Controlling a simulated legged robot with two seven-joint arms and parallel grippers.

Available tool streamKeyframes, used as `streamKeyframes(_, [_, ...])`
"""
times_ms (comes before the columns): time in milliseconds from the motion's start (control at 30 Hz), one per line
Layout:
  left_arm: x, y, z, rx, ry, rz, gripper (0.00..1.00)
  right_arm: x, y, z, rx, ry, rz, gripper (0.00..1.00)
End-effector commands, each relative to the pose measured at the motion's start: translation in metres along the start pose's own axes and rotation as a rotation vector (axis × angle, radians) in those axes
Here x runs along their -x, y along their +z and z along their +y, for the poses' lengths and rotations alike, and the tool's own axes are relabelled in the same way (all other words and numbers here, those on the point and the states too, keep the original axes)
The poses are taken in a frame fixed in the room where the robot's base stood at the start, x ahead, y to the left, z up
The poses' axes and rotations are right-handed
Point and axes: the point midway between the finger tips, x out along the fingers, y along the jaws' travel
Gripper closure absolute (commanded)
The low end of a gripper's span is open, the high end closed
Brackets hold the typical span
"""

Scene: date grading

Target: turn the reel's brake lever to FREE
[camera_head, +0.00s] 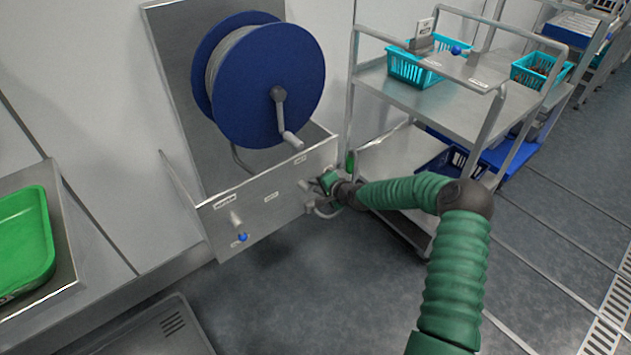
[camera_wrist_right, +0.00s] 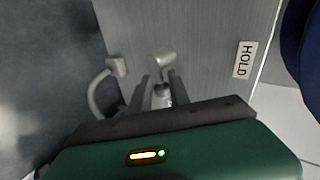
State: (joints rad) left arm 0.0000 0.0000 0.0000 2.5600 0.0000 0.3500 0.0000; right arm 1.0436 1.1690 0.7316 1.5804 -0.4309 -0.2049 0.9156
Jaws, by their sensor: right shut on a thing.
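The hose reel (camera_head: 268,85) has a blue disc with a grey crank and stands on a steel stand. Its brake lever (camera_wrist_right: 161,98) is a grey bar below a round grey hub (camera_wrist_right: 160,60) on the steel front panel (camera_head: 270,215). My right gripper (camera_wrist_right: 161,92) is shut on the lever, one finger on each side. In the head view the right gripper (camera_head: 323,186) is at the panel's right end and hides most of the lever. A HOLD label (camera_wrist_right: 245,59) is beside the hub in the wrist view. My left gripper is out of view.
A blue-tipped valve (camera_head: 241,237) juts from the panel's left part. A bent grey pipe (camera_wrist_right: 98,90) is close beside the gripper. A steel cart (camera_head: 440,85) with turquoise baskets stands right. A green tray (camera_head: 25,240) is at left. The floor in front is open.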

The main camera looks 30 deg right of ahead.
Motion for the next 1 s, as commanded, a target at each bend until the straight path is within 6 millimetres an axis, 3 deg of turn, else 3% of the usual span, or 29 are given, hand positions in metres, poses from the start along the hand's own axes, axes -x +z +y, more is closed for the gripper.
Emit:
streamKeyframes(33, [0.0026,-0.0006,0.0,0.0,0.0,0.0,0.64,0.0013,-0.009,-0.0002,-0.027,-0.005,0.0,1.0])
streamKeyframes(833, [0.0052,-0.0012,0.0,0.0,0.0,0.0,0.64,-0.0019,-0.0112,0.0056,-0.126,-0.002,-0.066,1.0])
streamKeyframes(867, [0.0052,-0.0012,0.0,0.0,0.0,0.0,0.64,-0.0018,-0.0113,0.0056,-0.126,-0.002,-0.066,0.76])
streamKeyframes(1000, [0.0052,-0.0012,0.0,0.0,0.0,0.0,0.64,-0.0021,-0.0091,0.0053,-0.125,-0.001,-0.07,0.58])
